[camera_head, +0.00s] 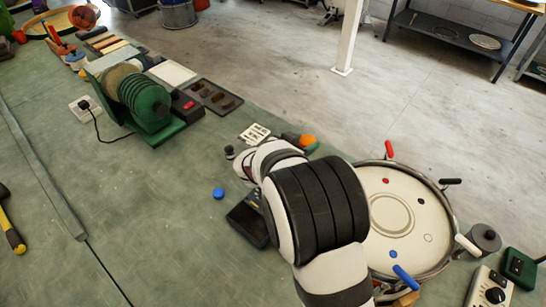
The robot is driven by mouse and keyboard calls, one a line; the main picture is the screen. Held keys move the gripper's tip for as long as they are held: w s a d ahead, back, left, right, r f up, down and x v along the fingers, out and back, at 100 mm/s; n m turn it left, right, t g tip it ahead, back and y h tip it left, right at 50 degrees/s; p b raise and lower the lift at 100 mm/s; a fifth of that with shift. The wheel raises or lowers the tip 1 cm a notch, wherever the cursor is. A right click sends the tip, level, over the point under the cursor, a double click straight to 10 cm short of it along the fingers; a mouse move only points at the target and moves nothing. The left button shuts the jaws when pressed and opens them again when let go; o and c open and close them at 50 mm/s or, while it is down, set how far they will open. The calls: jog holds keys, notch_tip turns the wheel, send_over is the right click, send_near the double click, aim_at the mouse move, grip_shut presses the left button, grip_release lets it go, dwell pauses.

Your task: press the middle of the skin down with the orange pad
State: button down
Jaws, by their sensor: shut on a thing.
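The drum's pale skin (428,208) lies in a round metal rim at the right. A ring outline marks its middle, which is clear. A red spot, a blue spot and a small outlined circle also show on it. My gripper (292,138) is mostly hidden behind my white and black arm. An orange rounded pad (309,141) with some green below it shows at its end, and the gripper appears shut on it. The pad is up and left of the drum, apart from the skin. The fingertips are not clearly seen.
Red, black, white and blue levers stand around the drum rim. A control box (490,290) and a grey pot (484,239) are at its right. A black device (248,219) and a blue cap (218,193) lie left of my arm. A green machine (147,100) stands farther left.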

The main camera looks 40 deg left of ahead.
jog(key=d+r+m+g+h, duration=0.1)
jog(key=d+r+m+h, duration=0.1)
jog(key=d, duration=0.3)
jog(key=d+r+m+g+h, duration=0.1)
jog(key=d+m+h, duration=0.3)
jog(key=d, duration=0.2)
jog(key=d+r+m+h, duration=0.2)
jog(key=d+m, duration=0.1)
jog(key=d, duration=0.3)
jog(key=shift+r+g+h, duration=0.3)
jog(key=shift+g+h, duration=0.1)
jog(key=s+d+m+g+h, duration=0.1)
jog(key=d, duration=0.1)
jog(key=s+d+m+g+h, duration=0.1)
jog(key=s+d, duration=0.1)
jog(key=s+d+r+m+g, duration=0.1)
jog(key=d, duration=0.1)
jog(key=shift+s+d+m+h, duration=0.1)
jog(key=shift+s+m+h, duration=0.05)
jog(key=shift+m+h, duration=0.25)
jog(key=shift+s+d+f, duration=0.1)
jog(key=shift+s+d, duration=0.1)
jog(key=shift+s, duration=0.05)
jog(key=shift+f, duration=2.3)
jog(key=shift+f, duration=0.7)
